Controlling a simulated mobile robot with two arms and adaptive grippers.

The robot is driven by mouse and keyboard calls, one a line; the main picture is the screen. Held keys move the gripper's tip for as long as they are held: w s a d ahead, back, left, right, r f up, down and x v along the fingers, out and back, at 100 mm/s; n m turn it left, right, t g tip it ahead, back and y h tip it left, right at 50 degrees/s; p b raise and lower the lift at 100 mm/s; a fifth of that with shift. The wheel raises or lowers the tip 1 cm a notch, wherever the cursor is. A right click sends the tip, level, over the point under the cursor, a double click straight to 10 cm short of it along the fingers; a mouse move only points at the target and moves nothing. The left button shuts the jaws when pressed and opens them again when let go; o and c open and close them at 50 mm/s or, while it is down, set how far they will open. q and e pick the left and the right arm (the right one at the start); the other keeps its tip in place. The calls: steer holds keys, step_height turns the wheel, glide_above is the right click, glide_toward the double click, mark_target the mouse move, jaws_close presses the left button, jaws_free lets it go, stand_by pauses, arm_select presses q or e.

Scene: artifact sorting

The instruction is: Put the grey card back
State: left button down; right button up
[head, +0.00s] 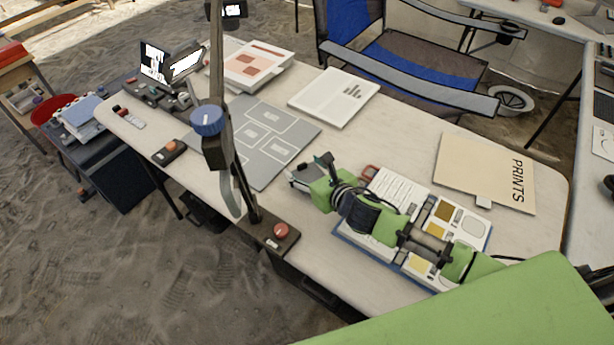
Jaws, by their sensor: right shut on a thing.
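My right gripper (304,178) reaches in from the right over the desk, at the right edge of a grey mat. It is shut on a small flat grey thing at its tip, which looks like the grey card; the fingers hide much of it. The grey mat (285,128) lies flat and has several white-outlined rectangles. My right forearm passes over an open book (392,188) with text and pictures and partly hides it. My left gripper is out of view.
A lamp-like stand with a blue knob (207,120) rises at the desk's front edge, left of my right gripper. A blue chair (425,62) stands behind.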

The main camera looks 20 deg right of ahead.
mark_target(310, 180)
step_height(310, 180, down, 3)
steer(key=shift+r, duration=0.1)
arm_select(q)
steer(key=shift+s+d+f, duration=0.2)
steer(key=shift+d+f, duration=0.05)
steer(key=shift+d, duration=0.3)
arm_select(e)
steer(key=shift+f, duration=0.2)
steer(key=shift+f+b, duration=0.1)
steer(key=shift+b, duration=0.2)
steer(key=o, duration=0.9)
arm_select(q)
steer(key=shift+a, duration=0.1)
arm_select(e)
steer(key=shift+s+r, duration=0.1)
steer(key=shift+r, duration=0.15)
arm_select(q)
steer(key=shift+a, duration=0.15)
arm_select(e)
steer(key=v, duration=1.2)
